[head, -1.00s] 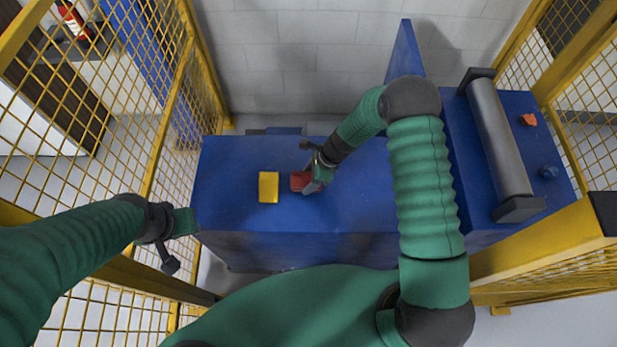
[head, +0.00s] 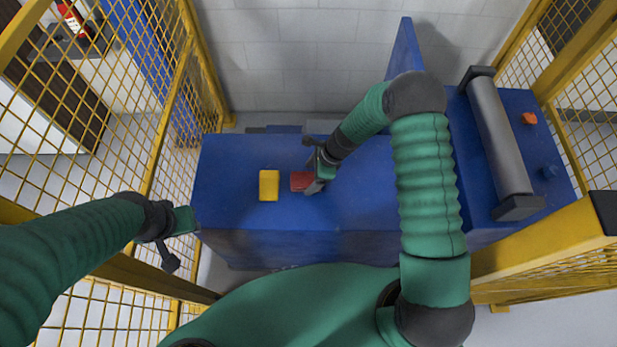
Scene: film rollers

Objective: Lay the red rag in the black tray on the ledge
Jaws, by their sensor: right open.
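A small red rag (head: 300,181) lies on the blue machine top, just right of a yellow block-like piece. My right gripper (head: 314,187) is open at the rag's right edge, low over the blue top. I cannot tell whether its fingers touch the rag. No black tray shows clearly; a small dark edge (head: 256,130) shows behind the blue top, and I cannot tell what it is. My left gripper (head: 184,221) is at the left front corner of the blue top, away from the rag; its fingers are not clear.
The yellow piece (head: 269,185) lies on the blue top (head: 235,165). An upright blue panel (head: 407,50) stands behind my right arm. Yellow mesh fences both sides.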

